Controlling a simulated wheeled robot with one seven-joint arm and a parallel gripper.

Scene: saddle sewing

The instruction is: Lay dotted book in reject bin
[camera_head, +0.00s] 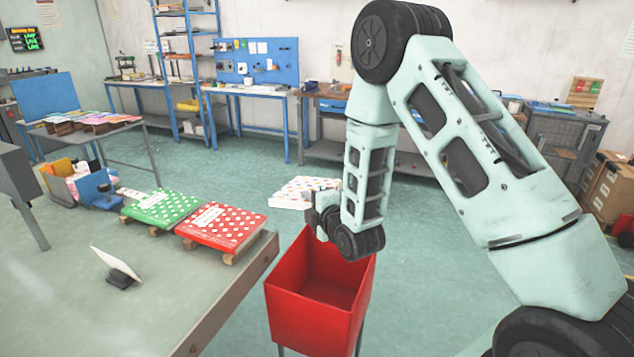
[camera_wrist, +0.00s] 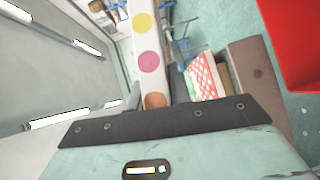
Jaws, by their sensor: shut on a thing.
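A white book with multicoloured dots (camera_head: 292,190) is held by my gripper (camera_head: 317,207). It looks roughly level in the head view, extending left from the fingers. In the wrist view the dotted book (camera_wrist: 148,60) shows as a narrow white strip with yellow, pink and brown dots. My gripper is shut on it; the fingers partly hide its right end. The red reject bin (camera_head: 312,315) stands open-topped below, and its visible inside is empty. My gripper is above the bin's back part in the picture. The bin also shows at the wrist view's upper right (camera_wrist: 295,50).
A table (camera_head: 175,310) stands left of the bin. It carries a red dotted book (camera_head: 222,226), a green dotted book (camera_head: 163,208) and a small tilted white card on a stand (camera_head: 115,265). Workbenches line the back wall. Open floor lies behind the bin.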

